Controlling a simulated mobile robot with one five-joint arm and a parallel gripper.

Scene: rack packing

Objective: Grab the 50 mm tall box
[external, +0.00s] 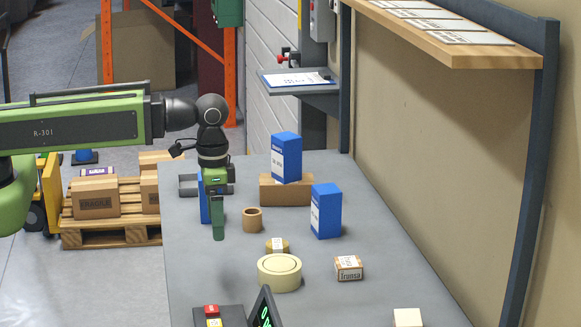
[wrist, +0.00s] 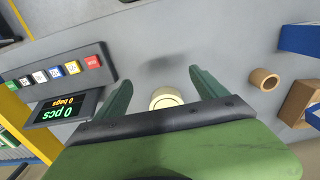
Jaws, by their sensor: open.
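Several boxes are in the external view, and I cannot tell which is 50 mm tall. A blue box (external: 326,212) stands upright on the grey table. Another blue box (external: 286,158) stands higher, at a brown cardboard box (external: 285,192). A third blue thing (external: 204,207) is mostly hidden behind my gripper (external: 218,232). A small white and orange box (external: 349,268) sits nearer the camera. My gripper points down above the table, apart from the upright blue box and left of it. In the wrist view my gripper (wrist: 160,80) is open, with nothing held between its fingers.
A cream tape roll (external: 279,273), a smaller tan roll (external: 277,246) and a brown ring (external: 252,220) are on the table. A button panel (wrist: 62,76) and a display (wrist: 62,108) are at left in the wrist view. A shelf (external: 450,45) overhangs at right.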

